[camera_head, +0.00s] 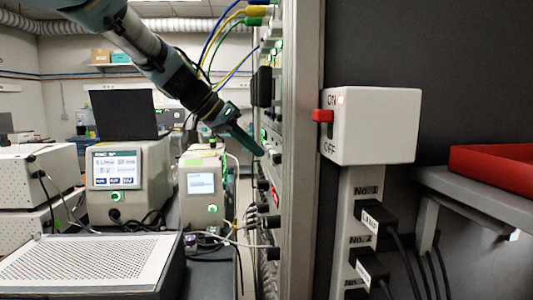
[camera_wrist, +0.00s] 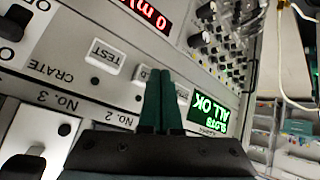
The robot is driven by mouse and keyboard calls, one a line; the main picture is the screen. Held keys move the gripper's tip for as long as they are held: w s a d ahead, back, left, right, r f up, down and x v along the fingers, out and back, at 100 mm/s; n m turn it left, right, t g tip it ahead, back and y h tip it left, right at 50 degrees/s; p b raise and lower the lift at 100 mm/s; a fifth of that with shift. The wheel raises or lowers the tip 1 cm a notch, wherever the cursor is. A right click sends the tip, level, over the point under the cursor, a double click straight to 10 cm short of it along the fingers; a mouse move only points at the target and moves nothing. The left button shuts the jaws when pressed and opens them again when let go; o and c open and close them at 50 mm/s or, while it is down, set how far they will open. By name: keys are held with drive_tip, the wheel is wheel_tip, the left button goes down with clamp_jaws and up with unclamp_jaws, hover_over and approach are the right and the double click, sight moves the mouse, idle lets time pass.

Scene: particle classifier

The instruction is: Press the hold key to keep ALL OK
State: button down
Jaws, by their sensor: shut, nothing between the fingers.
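My gripper (camera_head: 244,140) is shut and empty, its fingertips close to the front of the instrument rack in the head view. In the wrist view my gripper (camera_wrist: 160,75) points at a white panel that appears upside down. A white key (camera_wrist: 141,73) shows just left of the fingertips, its label partly hidden, so I cannot tell for sure that it is the hold key. A white TEST key (camera_wrist: 103,57) is further left. A green display (camera_wrist: 208,112) reads ALL OK, right of the fingers. Whether the fingertips touch the panel cannot be told.
A red numeric display (camera_wrist: 150,14) and several knobs (camera_wrist: 205,38) sit on the panel. Cables hang from the upper rack. A grey rack post (camera_head: 300,170) and a white ON/OFF switch box (camera_head: 375,125) stand right of my gripper. Bench instruments (camera_head: 128,180) stand left.

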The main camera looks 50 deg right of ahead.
drive_tip(key=shift+s+d, duration=0.5)
drive_tip(key=shift+d, duration=0.05)
idle(0.7)
idle(0.3)
drive_tip(key=shift+w+a+b, duration=0.75)
drive_tip(key=shift+w+a, duration=0.05)
drive_tip(key=shift+a, duration=0.2)
drive_tip(key=shift+w+a+b, duration=0.6)
drive_tip(key=shift+w+a, duration=0.2)
drive_tip(key=shift+a, duration=0.2)
drive_tip(key=shift+w+a+b, duration=0.55)
drive_tip(key=shift+w+a, duration=0.25)
drive_tip(key=shift+a, duration=0.15)
